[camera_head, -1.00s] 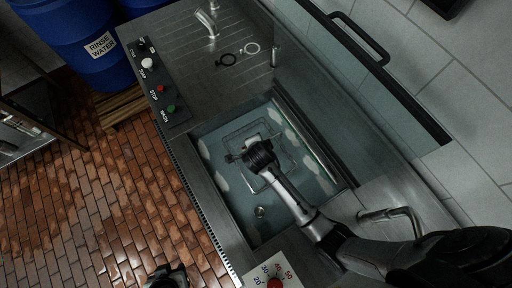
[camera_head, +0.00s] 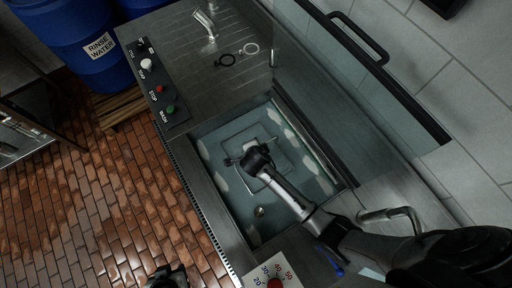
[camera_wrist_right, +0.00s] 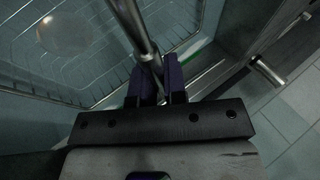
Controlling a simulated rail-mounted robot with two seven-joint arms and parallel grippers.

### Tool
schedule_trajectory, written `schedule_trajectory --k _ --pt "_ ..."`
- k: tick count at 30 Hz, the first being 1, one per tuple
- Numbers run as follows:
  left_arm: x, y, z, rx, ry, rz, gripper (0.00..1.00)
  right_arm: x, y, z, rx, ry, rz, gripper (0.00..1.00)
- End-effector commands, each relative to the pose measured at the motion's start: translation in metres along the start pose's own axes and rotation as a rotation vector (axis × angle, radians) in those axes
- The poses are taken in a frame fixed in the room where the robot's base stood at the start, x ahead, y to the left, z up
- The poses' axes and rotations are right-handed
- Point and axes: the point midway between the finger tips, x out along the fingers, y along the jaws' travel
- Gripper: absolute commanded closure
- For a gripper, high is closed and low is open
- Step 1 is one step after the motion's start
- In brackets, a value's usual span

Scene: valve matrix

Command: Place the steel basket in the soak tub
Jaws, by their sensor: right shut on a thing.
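The steel basket (camera_head: 280,165) shows in the head view as a faint wire outline inside the soak tub (camera_head: 214,190). It is under my right wrist, and its depth in the water is hard to judge. In the right wrist view my right gripper (camera_wrist_right: 158,84) has its purple fingers shut on a steel bar, the basket's handle (camera_wrist_right: 132,22). The wire mesh of the basket (camera_wrist_right: 85,65) spreads below the fingers. In the head view my right arm hides the right fingertips. My left gripper (camera_head: 167,277) is a small dark shape at the bottom edge, away from the tub; its jaws are unclear.
A button panel (camera_head: 158,88) lies along the steel counter. A tap (camera_head: 395,214) stands by the tub's right edge. A glass panel with a black handle (camera_head: 375,62) rises behind. A temperature dial (camera_head: 274,282) sits at the bottom. Blue barrels (camera_head: 85,45) stand top left.

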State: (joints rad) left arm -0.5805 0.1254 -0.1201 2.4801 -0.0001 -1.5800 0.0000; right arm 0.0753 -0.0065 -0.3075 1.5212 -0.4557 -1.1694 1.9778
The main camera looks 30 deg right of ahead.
Motion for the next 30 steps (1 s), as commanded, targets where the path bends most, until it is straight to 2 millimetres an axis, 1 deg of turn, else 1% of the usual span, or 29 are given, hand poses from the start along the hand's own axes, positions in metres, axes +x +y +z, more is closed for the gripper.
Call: schedule_trajectory --k 12,17,18,24,25,30 --pt "0.0072 0.0001 0.0021 0.0 0.0 0.0 0.6 0.0084 0.0043 0.0033 0.001 0.0 -0.004 1.0" --pt "0.0069 0.0017 0.0016 -0.005 0.001 0.004 0.6 0.0087 0.0043 0.0027 0.001 0.0 -0.004 1.0" --pt "0.0071 0.0022 0.0016 -0.006 0.002 0.005 0.6 0.0096 0.0062 0.0029 0.0 0.0 0.0 0.84" --pt "0.007 0.0036 0.0011 -0.011 0.003 0.009 0.6 0.0094 0.0058 0.0029 0.0 0.0 -0.001 0.65" --pt "0.007 0.0035 0.0011 -0.011 0.003 0.009 0.6 0.0094 0.0059 0.003 0.0 0.0 -0.001 0.62" --pt "0.0071 0.0033 0.0012 -0.01 0.002 0.008 0.6 0.0094 0.006 0.003 0.0 0.0 0.0 0.62"
